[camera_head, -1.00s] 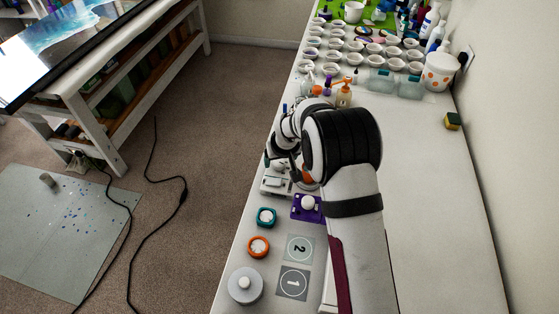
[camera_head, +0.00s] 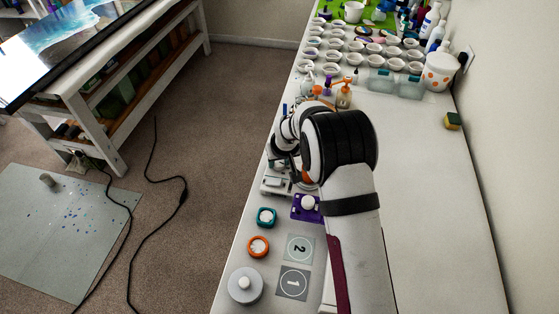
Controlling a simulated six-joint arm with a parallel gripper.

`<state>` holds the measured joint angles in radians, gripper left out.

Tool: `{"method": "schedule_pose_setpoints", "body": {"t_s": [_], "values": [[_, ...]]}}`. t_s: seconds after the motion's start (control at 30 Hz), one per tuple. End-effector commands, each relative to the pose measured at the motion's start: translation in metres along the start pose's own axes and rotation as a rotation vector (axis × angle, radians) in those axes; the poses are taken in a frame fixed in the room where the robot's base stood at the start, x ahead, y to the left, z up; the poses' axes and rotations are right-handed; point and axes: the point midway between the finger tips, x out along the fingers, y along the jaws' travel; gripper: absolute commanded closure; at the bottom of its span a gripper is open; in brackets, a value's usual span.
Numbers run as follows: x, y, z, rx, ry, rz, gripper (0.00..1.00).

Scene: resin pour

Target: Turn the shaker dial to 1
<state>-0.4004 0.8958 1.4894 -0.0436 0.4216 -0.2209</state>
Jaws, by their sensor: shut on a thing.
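The pale grey and white device that looks like the shaker (camera_head: 275,185) stands near the left edge of the white table, beyond the teal ring. My gripper (camera_head: 281,165) points down at its far side, partly hidden by my own arm. The gripper is shut on what appears to be the shaker's dial. The dial itself and any number on it are hidden or too small to read.
A purple block with a white knob (camera_head: 307,207), a teal ring (camera_head: 266,217), an orange ring (camera_head: 258,246) and a grey round lidded thing (camera_head: 245,285) stand nearby.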

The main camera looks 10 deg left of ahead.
Motion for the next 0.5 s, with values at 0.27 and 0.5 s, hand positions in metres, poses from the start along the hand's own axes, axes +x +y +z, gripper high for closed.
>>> {"method": "schedule_pose_setpoints", "body": {"t_s": [0.27,0.5], "values": [[-0.0002,0.0017,-0.0002,-0.089,0.0,-0.037,1.0],[0.0002,0.0037,-0.0004,-0.269,0.0,-0.115,1.0]]}}
